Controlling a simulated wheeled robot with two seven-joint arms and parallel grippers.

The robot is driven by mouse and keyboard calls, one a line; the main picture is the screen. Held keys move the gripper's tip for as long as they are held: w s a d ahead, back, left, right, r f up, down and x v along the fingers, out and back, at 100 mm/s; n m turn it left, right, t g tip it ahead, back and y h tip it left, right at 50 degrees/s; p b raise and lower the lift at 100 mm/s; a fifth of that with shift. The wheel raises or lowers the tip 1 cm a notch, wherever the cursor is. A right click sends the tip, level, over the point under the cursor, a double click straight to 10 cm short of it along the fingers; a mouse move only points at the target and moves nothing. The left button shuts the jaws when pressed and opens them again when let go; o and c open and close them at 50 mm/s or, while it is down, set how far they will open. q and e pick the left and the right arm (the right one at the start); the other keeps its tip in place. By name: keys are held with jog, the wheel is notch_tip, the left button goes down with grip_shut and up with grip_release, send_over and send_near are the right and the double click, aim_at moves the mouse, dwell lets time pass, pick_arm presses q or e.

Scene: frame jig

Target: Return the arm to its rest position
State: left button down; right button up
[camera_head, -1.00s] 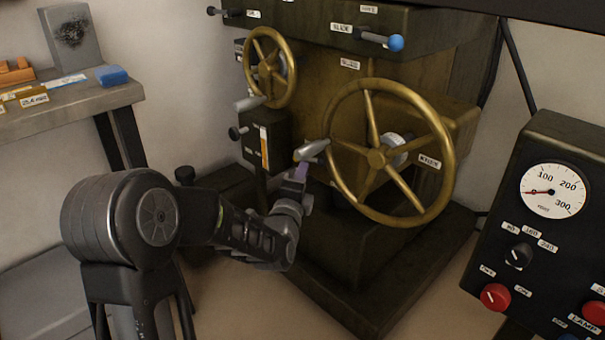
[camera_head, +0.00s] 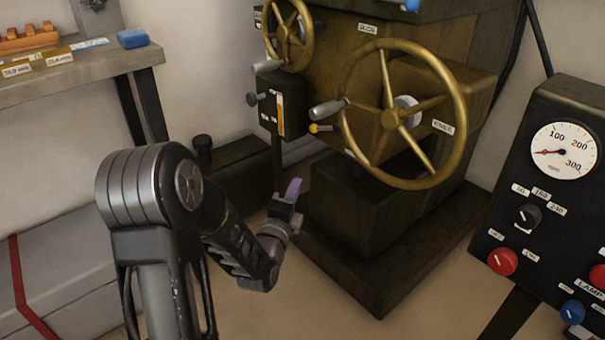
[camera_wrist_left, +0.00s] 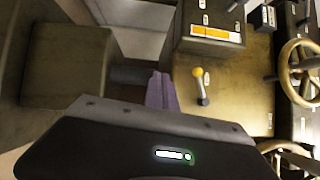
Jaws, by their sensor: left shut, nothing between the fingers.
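My left gripper (camera_head: 292,190) is in the head view, below and left of the large brass handwheel (camera_head: 459,100). It is apart from the wheel and its grey handle (camera_head: 328,109). Its purple fingers are shut with nothing between them; they also show in the left wrist view (camera_wrist_left: 160,92). My left arm is bent, with its elbow at the left of the head view. My right gripper is not in view.
The dark machine (camera_head: 340,215) stands behind the gripper, with a smaller brass handwheel (camera_head: 306,45) and a yellow-knobbed lever (camera_head: 316,128). A control panel (camera_head: 500,220) with a gauge is at the right. A shelf (camera_head: 90,75) is at upper left. Floor lies below the gripper.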

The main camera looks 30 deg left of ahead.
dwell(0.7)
